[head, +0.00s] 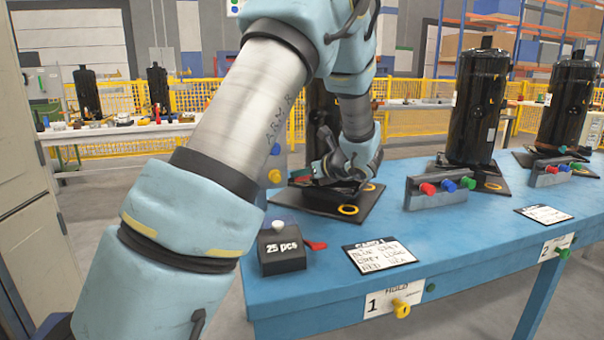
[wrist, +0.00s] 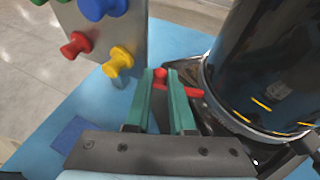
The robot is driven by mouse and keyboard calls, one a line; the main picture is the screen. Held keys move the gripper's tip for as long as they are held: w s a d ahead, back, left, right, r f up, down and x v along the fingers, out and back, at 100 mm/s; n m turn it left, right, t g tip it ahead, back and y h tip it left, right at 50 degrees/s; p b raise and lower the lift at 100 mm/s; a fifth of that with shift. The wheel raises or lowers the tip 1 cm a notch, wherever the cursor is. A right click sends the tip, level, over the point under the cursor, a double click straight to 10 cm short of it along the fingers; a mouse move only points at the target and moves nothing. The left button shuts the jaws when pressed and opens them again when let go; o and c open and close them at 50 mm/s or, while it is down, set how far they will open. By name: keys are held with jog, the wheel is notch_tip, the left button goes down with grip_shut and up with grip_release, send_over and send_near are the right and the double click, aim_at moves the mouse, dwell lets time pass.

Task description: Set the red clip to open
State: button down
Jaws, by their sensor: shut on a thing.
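The red clip (wrist: 192,91) is at the foot of a black compressor tank (wrist: 262,62) in the wrist view. Its bar points right, toward the tank's base, and its rounded end shows between my green fingertips. My gripper (wrist: 167,82) is shut on it. In the head view my gripper (head: 303,177) is low beside the tank (head: 321,105) at station 1, and my arm hides much of the tank. The fingers cover part of the clip, so I cannot tell its exact setting.
A grey panel (wrist: 112,38) with red (wrist: 75,46), yellow (wrist: 118,62) and blue (wrist: 100,8) knobs stands close left of my fingers. More tanks stand right.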

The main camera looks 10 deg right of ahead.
jog(key=shift+d+r+y+p, duration=0.1)
jog(key=shift+y+p, duration=0.2)
jog(key=shift+p, duration=0.05)
jog(key=shift+s+d+n+g+y+p, duration=0.35)
jog(key=shift+n+g+y+p, duration=0.6)
jog(key=shift+p, duration=0.35)
jog(key=shift+s+d+n+g+y+p, duration=0.25)
jog(key=shift+d+n+g+y+p, duration=0.35)
jog(key=shift+n+p, duration=0.7)
jog(key=shift+s+d+n+g+y+p, duration=0.3)
jog(key=shift+n+g+y+p, duration=0.65)
jog(key=shift+p, duration=0.4)
jog(key=c, duration=0.8)
grip_release()
jog(key=shift+o, duration=0.2)
jog(key=v, duration=1)
jog(key=shift+d+r+b, duration=0.2)
jog(key=shift+d+b, duration=0.15)
jog(key=shift+b, duration=0.05)
jog(key=shift+s, duration=0.1)
